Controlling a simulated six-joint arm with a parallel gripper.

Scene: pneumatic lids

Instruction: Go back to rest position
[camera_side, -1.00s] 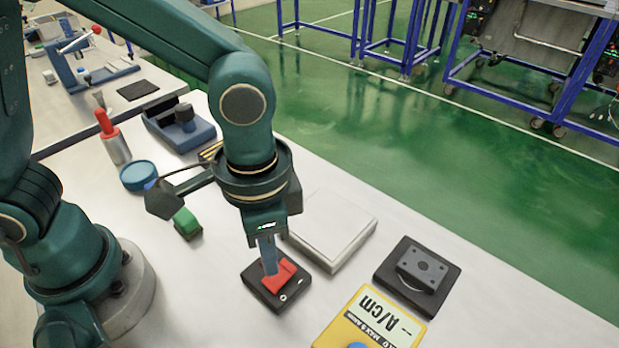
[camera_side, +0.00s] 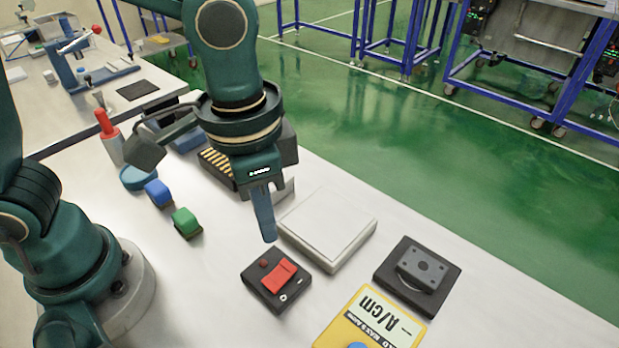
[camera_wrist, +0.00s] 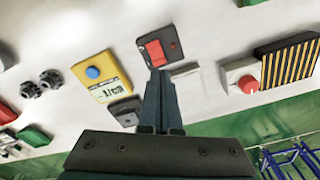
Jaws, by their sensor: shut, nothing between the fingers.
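My gripper (camera_side: 268,238) is shut and empty. It hangs in the air above the table, just behind and above a black switch box with a red rocker switch (camera_side: 279,277), and is apart from it. In the wrist view the closed fingers (camera_wrist: 162,75) point toward the same switch box (camera_wrist: 160,48). Whether the rocker is on or off I cannot tell.
A white flat box (camera_side: 328,228) stands behind the switch box. A black block on a plate (camera_side: 418,275) and a yellow meter (camera_side: 370,322) are to the right. Green (camera_side: 186,223) and blue (camera_side: 158,193) blocks and a red-topped cylinder (camera_side: 109,138) are to the left.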

